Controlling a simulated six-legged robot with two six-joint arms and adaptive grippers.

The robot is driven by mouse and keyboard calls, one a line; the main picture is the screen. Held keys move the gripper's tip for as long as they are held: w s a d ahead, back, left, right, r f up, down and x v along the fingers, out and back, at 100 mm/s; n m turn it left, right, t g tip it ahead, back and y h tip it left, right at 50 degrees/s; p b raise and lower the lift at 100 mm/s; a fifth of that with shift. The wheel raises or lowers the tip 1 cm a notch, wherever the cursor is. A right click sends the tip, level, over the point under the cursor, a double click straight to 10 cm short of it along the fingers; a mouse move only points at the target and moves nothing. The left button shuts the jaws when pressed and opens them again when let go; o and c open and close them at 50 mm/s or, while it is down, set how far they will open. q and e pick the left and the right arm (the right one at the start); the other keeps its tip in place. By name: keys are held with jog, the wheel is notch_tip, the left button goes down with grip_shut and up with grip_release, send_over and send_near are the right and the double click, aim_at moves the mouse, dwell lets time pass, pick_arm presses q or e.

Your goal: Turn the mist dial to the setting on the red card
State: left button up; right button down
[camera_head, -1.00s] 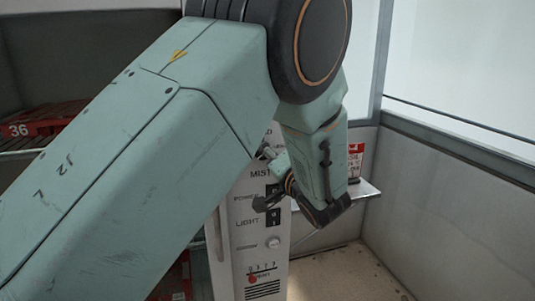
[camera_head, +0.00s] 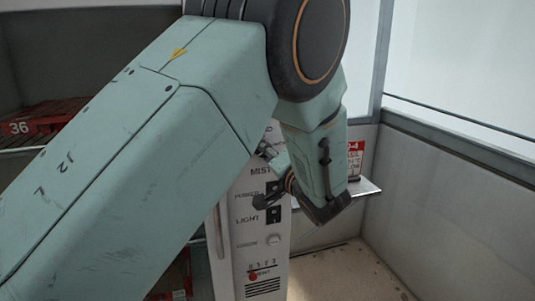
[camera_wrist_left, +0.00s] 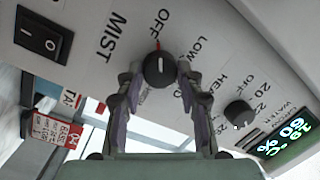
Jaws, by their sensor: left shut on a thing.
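The mist dial (camera_wrist_left: 159,72) is a round black knob on the white control panel. A light line on it points up toward a red mark and the OFF label, with LOW and a partly covered third label further right. My left gripper (camera_wrist_left: 160,80) has its two fingers on either side of the dial, shut on it. In the head view my left wrist and gripper hide the dial. The red card (camera_wrist_left: 48,128) has a white printed area, too small and tilted to read. It also shows in the head view (camera_head: 354,158) behind my wrist. My right gripper is out of view.
The white control column (camera_head: 240,235) has MIST and LIGHT labels and switches. In the wrist view a black rocker switch (camera_wrist_left: 42,36), a second knob (camera_wrist_left: 238,113) and a green display (camera_wrist_left: 284,138) flank the dial. A small shelf (camera_head: 365,188) is beside the column.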

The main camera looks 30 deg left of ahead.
pick_arm(q)
jog(key=shift+r+m+t+y+b, duration=0.15)
jog(key=shift+m+t+b, duration=0.45)
jog(key=shift+m+b, duration=2.1)
jog(key=shift+f+m+t+y+b, duration=0.15)
jog(key=shift+m+t+b, duration=0.55)
jog(key=shift+m, duration=3.8)
jog(key=shift+r, duration=0.2)
jog(key=o, duration=1.2)
jog(key=shift+a+f, duration=0.2)
jog(key=shift+f, duration=0.05)
jog(key=shift+d, duration=0.1)
jog(key=shift+f, duration=0.1)
